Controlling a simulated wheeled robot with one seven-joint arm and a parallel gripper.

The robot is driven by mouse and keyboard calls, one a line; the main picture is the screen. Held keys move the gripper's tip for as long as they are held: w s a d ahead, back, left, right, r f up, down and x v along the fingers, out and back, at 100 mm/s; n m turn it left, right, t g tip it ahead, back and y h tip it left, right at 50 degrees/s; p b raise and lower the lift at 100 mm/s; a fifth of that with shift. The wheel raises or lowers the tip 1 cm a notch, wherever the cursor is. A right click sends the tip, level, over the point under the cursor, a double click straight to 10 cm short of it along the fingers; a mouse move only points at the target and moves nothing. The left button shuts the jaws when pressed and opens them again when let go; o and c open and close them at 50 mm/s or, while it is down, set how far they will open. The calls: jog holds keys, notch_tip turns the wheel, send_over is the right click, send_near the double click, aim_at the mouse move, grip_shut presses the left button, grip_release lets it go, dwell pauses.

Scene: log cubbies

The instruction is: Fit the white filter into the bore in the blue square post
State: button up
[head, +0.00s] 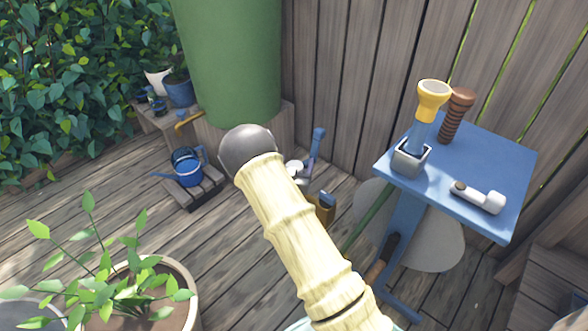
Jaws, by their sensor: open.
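The white filter (485,198) lies on its side on the blue tabletop (510,160) at the right, with a dark brownish piece at its left end. I cannot tell the post's cross-section or see into a bore. My pale jointed arm rises from the lower middle to a dark grey ball. I cannot make out my gripper, and nothing is seen near the filter.
A brown ribbed cylinder (457,115) stands close behind the post. A plank fence (345,80) borders the table. A green cylinder (230,60), a blue watering can (187,168) and a potted plant (125,275) are left. Small objects (325,205) lie beyond my arm. The tabletop's right part is clear.

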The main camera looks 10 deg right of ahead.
jog(key=p+v, duration=0.5)
jog(key=v, duration=1.2)
jog(key=shift+s, duration=0.2)
notch_tip(320, 180, up, 10)
jog(key=d+g+y+p, duration=0.1)
jog(key=g+y+p, duration=0.3)
jog(key=g+y, duration=0.3)
jog(key=s+d+r+n+g+p, duration=0.1)
jog(key=s+d+r+n+g, duration=0.15)
jog(key=s+r, duration=0.45)
jog(key=s+d+r+n+g+p, duration=0.25)
jog(key=s+r+g, duration=0.2)
jog(key=s, duration=0.35)
jog(key=w+p+v, duration=0.2)
jog(key=p+v, duration=1)
jog(key=w+d+r+p+v, duration=0.1)
jog(key=w+p+v, duration=0.2)
jog(key=p+v, duration=0.9)
jog(key=w+p+v, duration=0.2)
jog(key=p+v, duration=1.1)
jog(key=shift+w+d+r, duration=0.25)
jog(key=shift+d+r, duration=0.05)
jog(key=shift+r, duration=0.1)
